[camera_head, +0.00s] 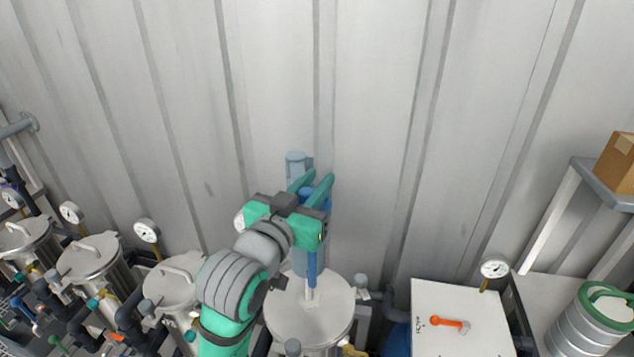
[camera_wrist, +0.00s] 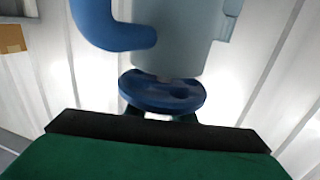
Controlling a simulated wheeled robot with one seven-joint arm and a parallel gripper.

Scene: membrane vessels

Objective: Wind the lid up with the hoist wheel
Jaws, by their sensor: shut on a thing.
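My gripper (camera_head: 318,180), with green fingers, is in front of the corrugated wall, shut on the blue hoist wheel (camera_head: 306,191). In the wrist view the wheel (camera_wrist: 160,90) is a blue disc just beyond my gripper's dark front edge; the fingers mostly hide behind it. The pale blue hoist (camera_head: 296,163) stands behind my gripper, and its grey-blue body (camera_wrist: 180,45) fills the upper middle of the wrist view. The round grey lid (camera_head: 310,318) lies below, with a pale rod rising from its middle. Whether the lid touches its vessel rim is unclear.
Several lidded steel vessels with gauges stand at left, the nearest lid (camera_head: 172,282) close to my arm. A white cabinet (camera_head: 455,325) with an orange handle stands at right, near a steel drum (camera_head: 590,325). A cardboard box (camera_head: 617,160) sits on a shelf. The wall is close behind.

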